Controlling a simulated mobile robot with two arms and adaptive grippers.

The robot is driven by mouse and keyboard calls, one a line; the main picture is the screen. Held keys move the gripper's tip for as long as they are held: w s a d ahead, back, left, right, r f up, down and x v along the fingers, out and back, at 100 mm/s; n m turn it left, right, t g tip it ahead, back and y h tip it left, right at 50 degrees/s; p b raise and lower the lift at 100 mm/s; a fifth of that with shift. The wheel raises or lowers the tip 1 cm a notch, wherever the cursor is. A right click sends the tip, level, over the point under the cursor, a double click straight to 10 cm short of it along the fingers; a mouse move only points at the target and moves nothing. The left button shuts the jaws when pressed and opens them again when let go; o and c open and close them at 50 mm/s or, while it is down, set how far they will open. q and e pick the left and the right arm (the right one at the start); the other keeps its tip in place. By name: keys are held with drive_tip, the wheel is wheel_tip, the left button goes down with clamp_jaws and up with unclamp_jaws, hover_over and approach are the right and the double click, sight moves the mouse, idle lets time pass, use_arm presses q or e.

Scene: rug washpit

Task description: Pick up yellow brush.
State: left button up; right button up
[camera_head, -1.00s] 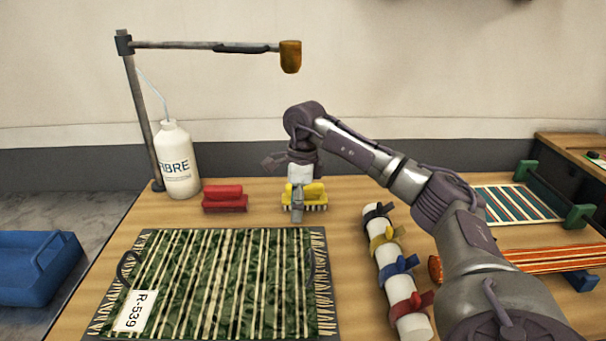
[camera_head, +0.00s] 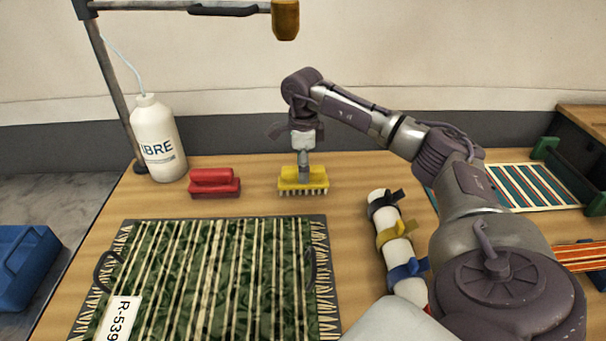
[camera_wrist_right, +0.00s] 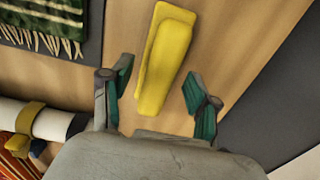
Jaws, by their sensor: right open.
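The yellow brush (camera_head: 290,181) stands bristles down on the wooden table, to the right of the red brush. My right gripper (camera_head: 304,174) reaches down over it from above, and its fingers hide part of the brush's handle in the head view. In the right wrist view the yellow brush (camera_wrist_right: 165,60) lies ahead of and partly between the open fingers of my right gripper (camera_wrist_right: 158,95). There is a gap on both sides, and neither finger touches it visibly. My left gripper is not in view.
A red brush (camera_head: 214,183) and a white bottle (camera_head: 158,140) stand at left. A green striped rug (camera_head: 215,280) lies in front. A white roll with coloured straps (camera_head: 395,240) lies at right. A lamp-like arm (camera_head: 235,9) overhangs the back. Bare table surrounds the yellow brush.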

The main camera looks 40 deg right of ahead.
drive_tip(key=shift+d+f, duration=0.1)
drive_tip(key=shift+f, duration=0.6)
clamp_jaws()
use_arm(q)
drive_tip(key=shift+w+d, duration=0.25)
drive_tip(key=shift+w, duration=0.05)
use_arm(e)
drive_tip(key=shift+r, duration=0.15)
